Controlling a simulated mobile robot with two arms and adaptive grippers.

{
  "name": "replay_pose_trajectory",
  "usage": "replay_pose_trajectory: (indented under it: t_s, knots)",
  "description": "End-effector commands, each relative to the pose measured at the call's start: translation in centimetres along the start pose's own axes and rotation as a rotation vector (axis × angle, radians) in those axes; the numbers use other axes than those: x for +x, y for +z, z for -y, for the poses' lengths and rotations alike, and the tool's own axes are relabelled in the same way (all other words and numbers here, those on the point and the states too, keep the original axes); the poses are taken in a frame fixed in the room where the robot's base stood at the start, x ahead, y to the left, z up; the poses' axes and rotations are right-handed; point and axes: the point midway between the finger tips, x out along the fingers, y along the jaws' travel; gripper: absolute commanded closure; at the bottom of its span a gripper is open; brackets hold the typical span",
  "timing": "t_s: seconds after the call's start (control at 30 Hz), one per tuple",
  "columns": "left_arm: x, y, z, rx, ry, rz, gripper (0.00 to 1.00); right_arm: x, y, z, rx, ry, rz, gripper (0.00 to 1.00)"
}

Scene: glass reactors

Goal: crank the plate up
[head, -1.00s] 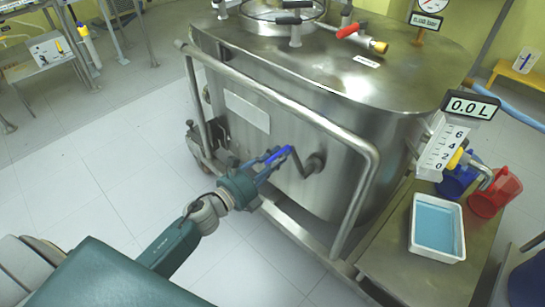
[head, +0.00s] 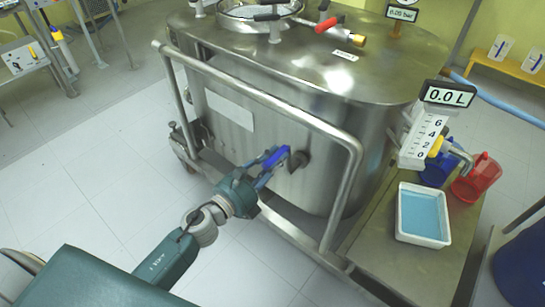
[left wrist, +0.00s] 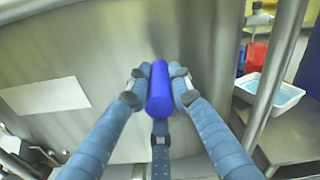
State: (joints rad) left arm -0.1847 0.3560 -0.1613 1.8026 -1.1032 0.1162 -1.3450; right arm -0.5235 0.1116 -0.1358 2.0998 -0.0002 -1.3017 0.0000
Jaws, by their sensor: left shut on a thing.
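The crank sticks out of the front of a steel vessel (head: 340,140). Its blue handle (head: 277,157) is in my left gripper (head: 264,172). In the left wrist view the blue handle (left wrist: 160,90) stands between the fingers of my left gripper (left wrist: 159,92), which are shut around it. The crank's dark hub (head: 298,161) is just right of the handle, and the crank arm is mostly hidden. I cannot make out a plate to be raised. My right gripper is not in view.
A steel rail (head: 270,100) runs around the vessel's front. Right of it, a bench (head: 375,262) bears a white tray (head: 424,239) of blue liquid, a red jug (head: 478,178) and a blue jug (head: 437,172). A display (head: 448,95) reads 0.0 L. Floor is clear at lower left.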

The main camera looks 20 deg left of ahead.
Motion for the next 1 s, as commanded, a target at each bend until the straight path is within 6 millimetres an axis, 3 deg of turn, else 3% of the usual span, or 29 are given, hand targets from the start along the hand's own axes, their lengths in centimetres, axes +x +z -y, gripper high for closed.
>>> replay_pose_trajectory:
  t_s: [0.03, 0.27, 0.3, 0.4, 0.77, 1.0]
  knots:
    - [0.1, 0.1, 0.8, -0.007, -0.018, 0.001, 1.00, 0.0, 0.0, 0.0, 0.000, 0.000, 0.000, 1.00]
    - [0.1, 0.0, 0.9, -0.008, -0.019, 0.001, 1.00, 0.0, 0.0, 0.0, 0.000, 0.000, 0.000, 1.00]
    - [0.1, 0.0, 0.9, -0.008, -0.019, 0.001, 0.78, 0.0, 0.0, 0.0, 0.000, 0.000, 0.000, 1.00]
    - [0.1, 0.0, 0.8, -0.007, -0.017, 0.001, 0.61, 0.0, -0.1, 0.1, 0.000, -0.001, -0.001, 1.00]
    - [-0.5, -0.1, 0.3, -0.005, -0.007, -0.002, 0.61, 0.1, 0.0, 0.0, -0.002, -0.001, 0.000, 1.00]
    - [-4.8, -0.3, 0.3, -0.009, -0.005, -0.004, 0.61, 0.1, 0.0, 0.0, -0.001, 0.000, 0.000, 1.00]
